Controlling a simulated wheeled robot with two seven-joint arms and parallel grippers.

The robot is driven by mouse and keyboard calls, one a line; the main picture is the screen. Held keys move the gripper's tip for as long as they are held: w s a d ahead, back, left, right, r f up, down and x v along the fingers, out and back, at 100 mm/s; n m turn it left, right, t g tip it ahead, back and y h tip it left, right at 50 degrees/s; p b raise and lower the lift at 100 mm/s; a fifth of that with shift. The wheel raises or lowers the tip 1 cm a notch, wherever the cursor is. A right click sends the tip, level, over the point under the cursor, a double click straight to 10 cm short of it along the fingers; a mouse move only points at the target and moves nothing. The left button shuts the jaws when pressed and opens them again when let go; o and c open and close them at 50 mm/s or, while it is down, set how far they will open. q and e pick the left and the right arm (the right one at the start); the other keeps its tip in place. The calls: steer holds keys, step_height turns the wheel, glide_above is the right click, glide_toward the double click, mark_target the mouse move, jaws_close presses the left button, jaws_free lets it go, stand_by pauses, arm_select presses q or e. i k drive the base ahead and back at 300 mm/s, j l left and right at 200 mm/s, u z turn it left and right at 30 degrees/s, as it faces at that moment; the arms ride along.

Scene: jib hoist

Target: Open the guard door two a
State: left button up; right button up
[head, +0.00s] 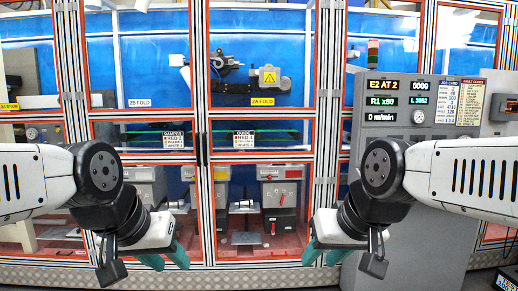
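The guard door two a (262,52) is a clear panel in an orange-red frame, with a yellow "2A FOLD" label (262,101) near its lower edge. It looks closed; machine parts show through it. A dark upright piece, possibly a handle or latch (201,150), sits on the post at its lower left. My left gripper (165,262) has teal fingers spread apart and empty, low and left of this door. My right gripper (325,255) also has its teal fingers apart and empty, low near the door's right post. Neither gripper appears to touch the door.
A similar "2B FOLD" door (140,50) stands to the left. Lower clear panels (262,225) cover grey boxes. A grey control console (415,235) with displays stands at right, behind my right arm. A ribbed metal kickplate (220,277) runs along the bottom.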

mark_target(209, 114)
steer(key=i+j, duration=0.35)
steer(key=i, duration=0.15)
steer(key=i+j, duration=0.35)
steer(key=i, duration=0.15)
steer(key=i+j, duration=0.3)
steer(key=i, duration=0.2)
steer(key=i+j, duration=0.35)
steer(key=i, duration=0.15)
